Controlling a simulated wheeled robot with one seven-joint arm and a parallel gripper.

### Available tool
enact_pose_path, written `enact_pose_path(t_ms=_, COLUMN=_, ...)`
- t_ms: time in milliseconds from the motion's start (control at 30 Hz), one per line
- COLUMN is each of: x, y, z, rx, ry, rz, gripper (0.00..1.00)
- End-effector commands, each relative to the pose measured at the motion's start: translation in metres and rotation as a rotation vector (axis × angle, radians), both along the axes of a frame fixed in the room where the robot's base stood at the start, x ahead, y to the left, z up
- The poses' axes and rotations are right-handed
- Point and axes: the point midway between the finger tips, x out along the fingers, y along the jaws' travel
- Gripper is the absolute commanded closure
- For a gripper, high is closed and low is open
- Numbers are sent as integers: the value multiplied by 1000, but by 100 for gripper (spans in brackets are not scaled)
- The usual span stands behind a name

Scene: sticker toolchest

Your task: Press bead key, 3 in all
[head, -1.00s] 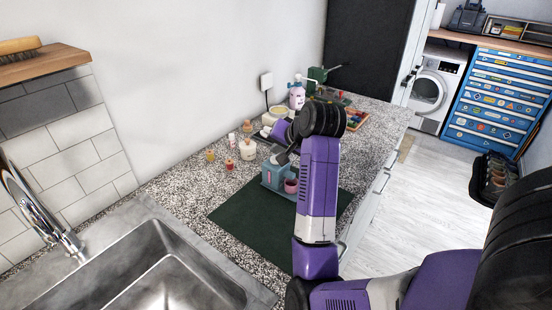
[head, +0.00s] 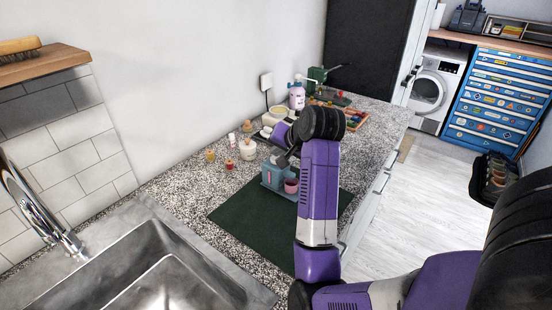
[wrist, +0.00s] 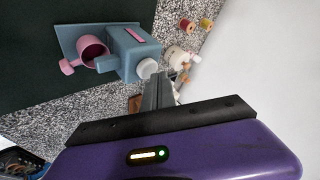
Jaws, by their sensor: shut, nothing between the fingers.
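A small blue-grey machine (head: 270,175) stands on the dark green mat (head: 245,220), partly behind my arm. The wrist view shows its body (wrist: 141,50) with a pink bar (wrist: 135,34) on top, a pink cup (wrist: 92,48) at one side and a pale round knob (wrist: 147,68) at the end near my fingers. I cannot tell which part is the bead key. My gripper (wrist: 158,82) is shut and empty, with its fingertips close to the pale knob. Whether they touch it is unclear. In the head view my gripper (head: 284,160) is just above the machine.
A pink bottle (head: 297,97), bowls and a bead tray (head: 354,118) are behind. The sink (head: 165,275) is front left. The front of the mat is clear.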

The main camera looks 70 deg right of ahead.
Motion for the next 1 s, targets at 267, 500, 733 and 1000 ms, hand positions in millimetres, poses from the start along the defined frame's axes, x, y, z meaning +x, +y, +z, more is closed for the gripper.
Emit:
enact_pose_path(t_ms=267, x=0, y=0, z=-3, rx=1, ry=0, rz=1, gripper=100)
enact_pose_path(t_ms=500, x=0, y=0, z=-6, rx=1, ry=0, rz=1, gripper=100)
enact_pose_path(t_ms=733, x=0, y=0, z=-8, rx=1, ry=0, rz=1, gripper=100)
enact_pose_path(t_ms=1000, x=0, y=0, z=-11, rx=1, ry=0, rz=1, gripper=100)
